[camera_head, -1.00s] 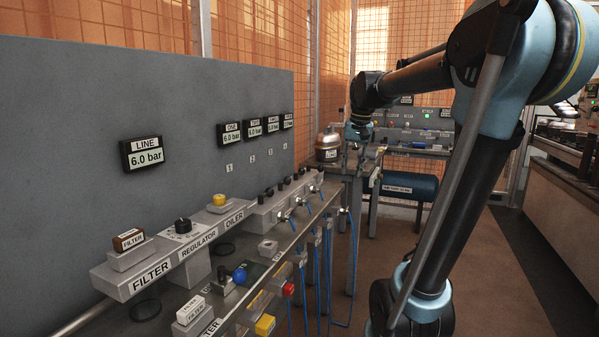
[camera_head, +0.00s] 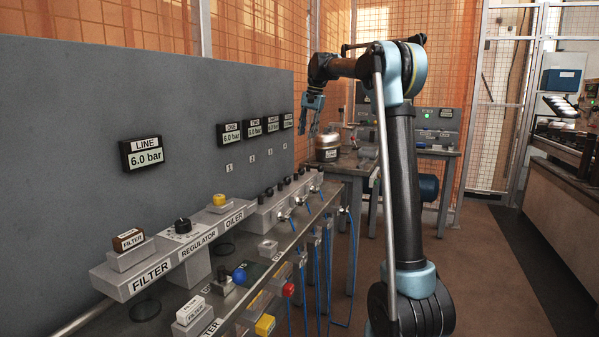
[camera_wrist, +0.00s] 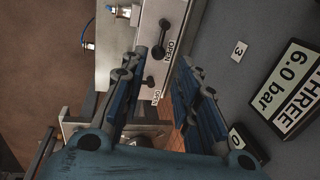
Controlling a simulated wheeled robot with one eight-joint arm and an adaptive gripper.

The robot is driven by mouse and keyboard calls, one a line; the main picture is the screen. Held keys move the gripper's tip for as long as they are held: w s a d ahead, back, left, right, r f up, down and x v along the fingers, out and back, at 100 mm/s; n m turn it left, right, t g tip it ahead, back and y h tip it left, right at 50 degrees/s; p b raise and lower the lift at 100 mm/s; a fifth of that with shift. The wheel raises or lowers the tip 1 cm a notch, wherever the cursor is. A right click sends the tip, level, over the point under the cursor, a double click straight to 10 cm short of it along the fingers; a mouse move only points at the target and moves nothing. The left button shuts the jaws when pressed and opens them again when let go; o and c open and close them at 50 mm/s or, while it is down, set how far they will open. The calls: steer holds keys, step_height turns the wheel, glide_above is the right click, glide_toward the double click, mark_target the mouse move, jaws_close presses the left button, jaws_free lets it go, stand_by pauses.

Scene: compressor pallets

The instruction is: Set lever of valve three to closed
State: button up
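My gripper (camera_head: 311,122) hangs fingers down above the far end of the valve block. In the wrist view my gripper (camera_wrist: 158,88) has its fingers spread apart with nothing between them. A black lever (camera_wrist: 163,42) sits on the grey valve block beside an OPEN label, roughly level with the "3" plate (camera_wrist: 239,51), ahead of the fingertips. A second black lever (camera_wrist: 149,82) by another OPEN label shows between the fingers. The THREE gauge (camera_wrist: 291,88) reads 6.0 bar. In the head view the levers (camera_head: 288,180) are small and their settings cannot be told.
The grey panel (camera_head: 80,110) with gauges stands close on the left. The filter, regulator and oiler row (camera_head: 185,250) lies in front of the valves. Blue hoses (camera_head: 318,265) hang along the bench's right side. A metal tank (camera_head: 327,147) stands behind. The floor to the right is clear.

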mark_target(299, 173)
steer(key=a+f, duration=0.1)
steer(key=f, duration=0.4)
steer(key=w+a+f, duration=0.1)
steer(key=f, duration=0.5)
steer(key=a+f, duration=0.1)
steer(key=f, duration=0.5)
steer(key=shift+w+a, duration=0.25)
steer(key=shift+a, duration=0.05)
steer(key=shift+c, duration=0.6)
jaws_close()
